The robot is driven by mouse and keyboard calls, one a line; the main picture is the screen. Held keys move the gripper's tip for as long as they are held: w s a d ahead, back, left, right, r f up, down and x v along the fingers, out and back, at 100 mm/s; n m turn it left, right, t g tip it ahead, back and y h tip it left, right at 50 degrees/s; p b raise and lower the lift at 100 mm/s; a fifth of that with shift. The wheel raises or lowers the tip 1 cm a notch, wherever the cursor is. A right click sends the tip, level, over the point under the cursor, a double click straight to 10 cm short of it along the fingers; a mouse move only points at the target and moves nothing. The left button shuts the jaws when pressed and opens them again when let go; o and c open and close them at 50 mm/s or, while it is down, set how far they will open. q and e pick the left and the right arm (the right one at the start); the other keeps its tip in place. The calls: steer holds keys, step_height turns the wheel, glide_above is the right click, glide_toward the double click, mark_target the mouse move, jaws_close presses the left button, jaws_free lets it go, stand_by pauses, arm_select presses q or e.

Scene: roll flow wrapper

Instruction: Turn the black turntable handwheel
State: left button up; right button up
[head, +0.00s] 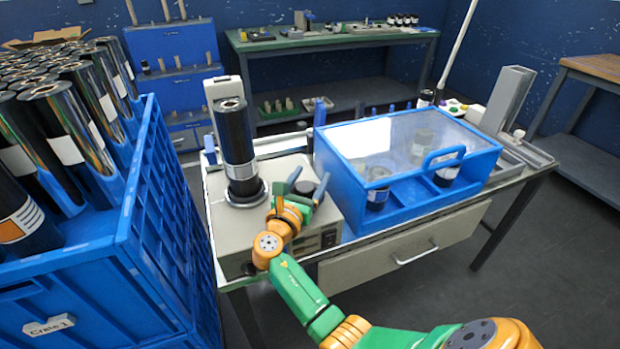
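The black handwheel (304,187) shows as a dark round shape on top of the beige machine (223,237), partly hidden by my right gripper. My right gripper (308,184) has its two grey-blue fingers spread apart, one on each side of the dark shape. I cannot tell whether the fingers touch it. A tall black film roll (235,147) stands upright on the turntable (246,196), to the left of the gripper. My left gripper is not in view.
A blue-framed box with a clear lid (392,145) stands close right of the gripper and holds several dark rolls. A blue crate (165,190) full of film rolls stands at the left. A green-topped bench (290,42) stands at the back.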

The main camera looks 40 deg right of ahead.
mark_target(302, 193)
steer(key=shift+o, duration=0.2)
steer(key=v, duration=0.7)
steer(key=shift+a, duration=0.1)
